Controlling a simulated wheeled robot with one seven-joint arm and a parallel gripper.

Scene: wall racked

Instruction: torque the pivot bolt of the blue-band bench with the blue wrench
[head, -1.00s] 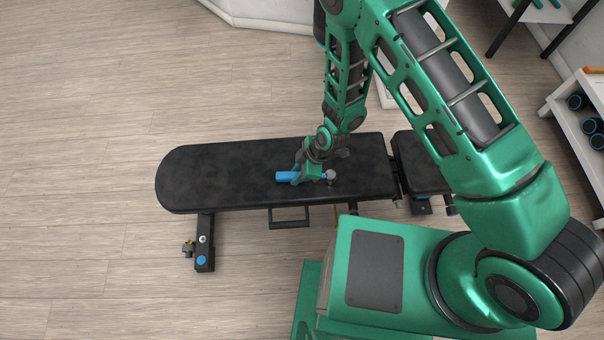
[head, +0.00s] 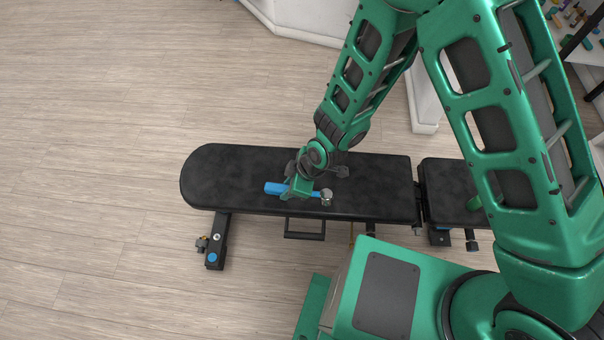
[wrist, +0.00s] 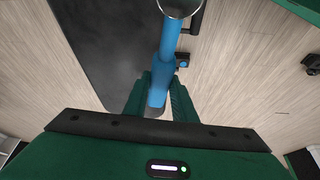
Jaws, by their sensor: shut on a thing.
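The blue wrench (head: 277,188) is held in my gripper (head: 298,188), above the near side of the black bench pad. In the wrist view the blue wrench (wrist: 171,45) runs up between the two green fingers of my gripper (wrist: 160,95), its metal ring head cut by the top edge. The bench (head: 225,180) has a long black pad and a shorter seat pad at its right. A blue round mark (head: 212,257) shows on its left leg. A bolt-like part (head: 217,237) sits above that mark; I cannot tell if it is the pivot bolt.
A black handle bar (head: 304,235) juts from the bench's near side. A white cabinet base (head: 300,18) stands at the back. A shelf with small coloured items (head: 572,15) is at the top right. The wooden floor at left is clear.

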